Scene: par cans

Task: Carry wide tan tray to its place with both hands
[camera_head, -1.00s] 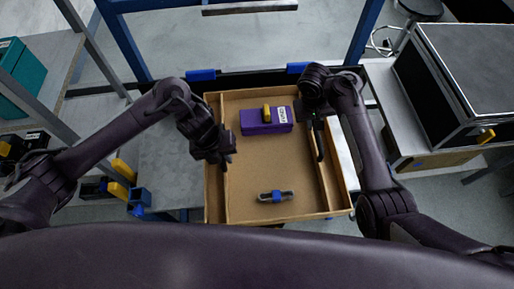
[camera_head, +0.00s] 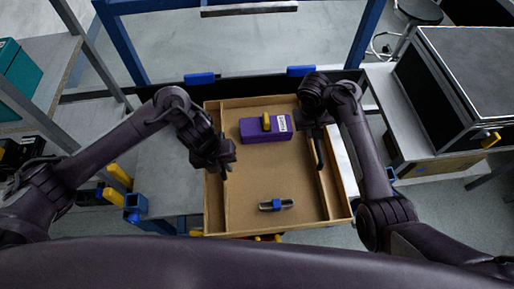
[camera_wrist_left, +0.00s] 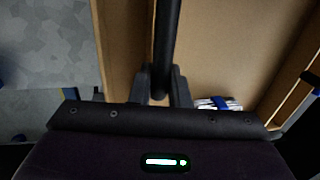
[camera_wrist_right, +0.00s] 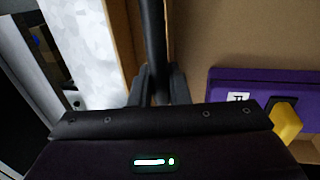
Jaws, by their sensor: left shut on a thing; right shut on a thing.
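The wide tan tray (camera_head: 255,172) is in the middle of the head view, with low walls and a divider strip along each side. My left gripper (camera_head: 222,163) is at its left side, shut on a dark bar handle (camera_wrist_left: 167,45). My right gripper (camera_head: 317,128) is at its right side, shut on a matching dark bar handle (camera_wrist_right: 154,45). The tray looks about level. A purple box (camera_head: 262,136) with a yellow handle lies in its far part, and a small grey-and-blue item (camera_head: 276,204) in its near part. Its height above any support cannot be told.
A grey bench top (camera_head: 168,170) is left of the tray. A large black case (camera_head: 470,75) stands on a surface to the right. Blue frame posts (camera_head: 120,45) rise beyond the tray. A teal box (camera_head: 20,75) sits at far left, with yellow-and-blue clamps (camera_head: 135,200) near the bench.

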